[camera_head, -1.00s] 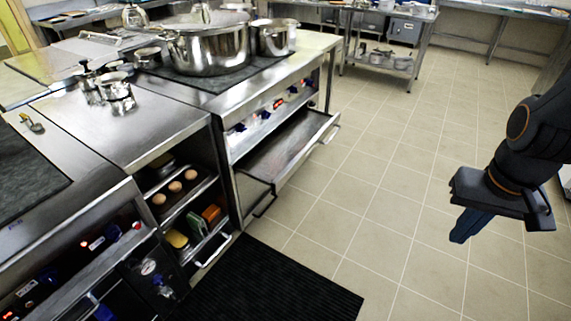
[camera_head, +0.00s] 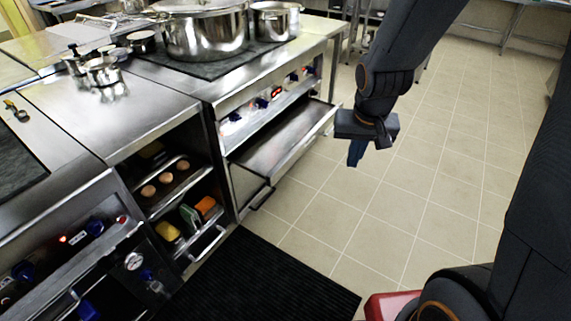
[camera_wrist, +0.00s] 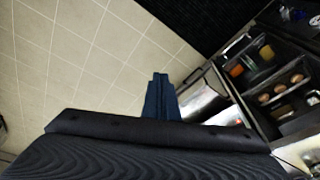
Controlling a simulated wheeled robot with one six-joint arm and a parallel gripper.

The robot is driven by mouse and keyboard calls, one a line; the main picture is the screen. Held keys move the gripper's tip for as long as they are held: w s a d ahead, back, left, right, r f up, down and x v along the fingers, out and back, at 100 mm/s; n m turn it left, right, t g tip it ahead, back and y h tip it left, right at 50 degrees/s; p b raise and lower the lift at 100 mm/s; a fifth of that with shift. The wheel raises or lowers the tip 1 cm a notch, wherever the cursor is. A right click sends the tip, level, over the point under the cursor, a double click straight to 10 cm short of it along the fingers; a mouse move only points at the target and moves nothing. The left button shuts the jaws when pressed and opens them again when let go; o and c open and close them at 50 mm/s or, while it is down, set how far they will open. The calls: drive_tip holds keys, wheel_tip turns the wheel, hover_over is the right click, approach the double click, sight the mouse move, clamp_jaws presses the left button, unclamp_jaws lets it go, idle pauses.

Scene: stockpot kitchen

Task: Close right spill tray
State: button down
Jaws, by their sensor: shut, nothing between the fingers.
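The right spill tray (camera_head: 285,145) is a flat metal drawer under the stove's control panel, pulled out over the floor in the head view. In the wrist view the tray (camera_wrist: 203,96) shows as a bright metal surface right of the fingers. My gripper (camera_head: 355,153) hangs in the air just right of the tray's front, apart from it. Its blue fingers are shut and empty, pointing down; they also show in the wrist view (camera_wrist: 160,95).
The stove (camera_head: 222,92) carries a large pot (camera_head: 205,35) and a smaller pot (camera_head: 275,20). Open shelves (camera_head: 180,200) with eggs and boxes stand left of the tray. A black mat (camera_head: 250,280) lies in front. The tiled floor (camera_head: 430,190) at right is clear.

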drive_tip(key=w+a+f+m+t+b, duration=0.2)
drive_tip(key=w+f+b, duration=0.3)
drive_tip(key=w+f, duration=0.85)
drive_tip(key=m+t+y+b, duration=0.2)
drive_tip(key=b, duration=0.1)
approach(290, 163)
wheel_tip(290, 163, down, 3)
drive_tip(key=w, duration=0.1)
drive_tip(key=shift+w+a+f, duration=0.3)
drive_tip(key=shift+w, duration=0.2)
